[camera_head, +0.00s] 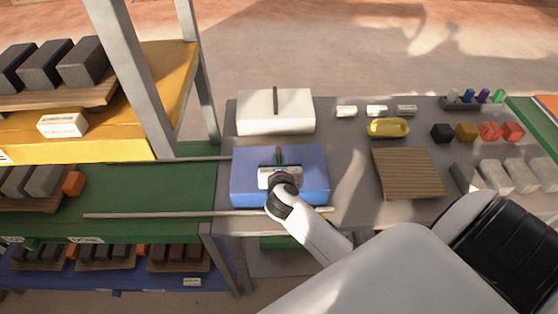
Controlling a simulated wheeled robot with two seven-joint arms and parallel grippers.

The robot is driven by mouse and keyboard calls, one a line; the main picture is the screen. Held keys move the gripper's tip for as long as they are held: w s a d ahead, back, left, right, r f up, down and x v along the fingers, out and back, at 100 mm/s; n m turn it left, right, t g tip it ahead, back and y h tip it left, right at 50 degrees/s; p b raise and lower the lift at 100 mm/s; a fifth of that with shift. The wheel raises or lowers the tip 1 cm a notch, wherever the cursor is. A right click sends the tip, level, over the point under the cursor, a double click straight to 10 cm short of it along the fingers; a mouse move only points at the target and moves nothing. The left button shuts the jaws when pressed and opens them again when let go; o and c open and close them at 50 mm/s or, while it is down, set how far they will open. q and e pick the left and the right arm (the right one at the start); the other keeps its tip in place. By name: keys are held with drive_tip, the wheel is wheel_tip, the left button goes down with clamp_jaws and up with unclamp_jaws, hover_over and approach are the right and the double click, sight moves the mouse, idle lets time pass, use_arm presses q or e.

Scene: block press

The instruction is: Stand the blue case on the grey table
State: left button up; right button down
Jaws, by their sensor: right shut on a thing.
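The blue case (308,187) is a box near the left end of the grey table (352,163), in front of a white case. My right gripper (280,168) is over the top of the blue case and shut on it at its upper middle, where a handle seems to be. My wrist hides part of the case's front. I cannot tell whether the case's underside touches the table. My left gripper is not in view.
The white case (260,112) stands behind. A wooden board (408,174), a yellow dish (388,128), small coloured cubes (466,132) and pale blocks (496,177) occupy the right.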

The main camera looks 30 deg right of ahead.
drive_tip(key=c, duration=1.4)
unclamp_jaws()
drive_tip(key=shift+r, duration=0.1)
drive_tip(key=v, duration=1.2)
